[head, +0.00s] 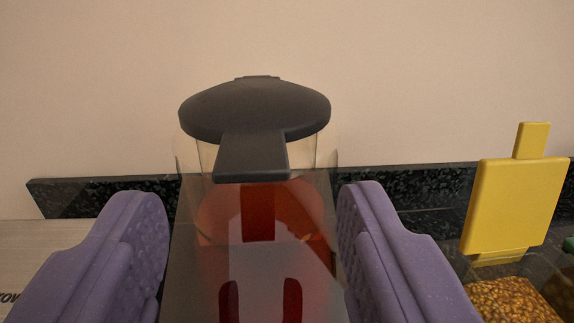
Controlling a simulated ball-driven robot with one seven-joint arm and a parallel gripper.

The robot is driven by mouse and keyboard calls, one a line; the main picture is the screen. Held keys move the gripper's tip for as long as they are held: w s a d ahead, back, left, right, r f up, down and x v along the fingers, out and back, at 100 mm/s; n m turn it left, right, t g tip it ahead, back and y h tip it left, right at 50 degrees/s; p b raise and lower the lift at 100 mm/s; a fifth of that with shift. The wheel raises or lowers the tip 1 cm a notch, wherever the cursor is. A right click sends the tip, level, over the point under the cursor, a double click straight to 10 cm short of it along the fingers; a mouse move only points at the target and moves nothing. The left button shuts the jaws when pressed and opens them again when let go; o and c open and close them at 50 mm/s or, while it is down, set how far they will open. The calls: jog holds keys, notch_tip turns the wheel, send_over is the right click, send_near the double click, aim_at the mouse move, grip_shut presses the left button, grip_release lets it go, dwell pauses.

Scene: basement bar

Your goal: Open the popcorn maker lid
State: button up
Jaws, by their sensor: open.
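The popcorn maker (258,215) stands in the middle of the view, with a clear front and a red inside. Its dark grey lid (254,108) sits on top and looks closed, with a broad tab reaching down toward me. My gripper (255,205) shows as two purple fingers, one on each side of the popcorn maker in the picture. The fingers are open with a wide gap and hold nothing. I cannot tell how far the fingertips are from the lid. The lower part of the popcorn maker is cut off by the picture's bottom edge.
A yellow board-like object (515,205) with a handle stands upright at the right. A container of brown grains (515,300) is below it. A dark speckled ledge (90,198) runs along the plain wall behind. A pale lettered item (35,260) lies at the left. Space above the lid is clear.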

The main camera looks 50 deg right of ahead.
aim_at(250, 174)
jog(key=x, duration=0.4)
jog(key=shift+w+d+b, duration=0.25)
jog(key=shift+w+b, duration=0.05)
grip_shut()
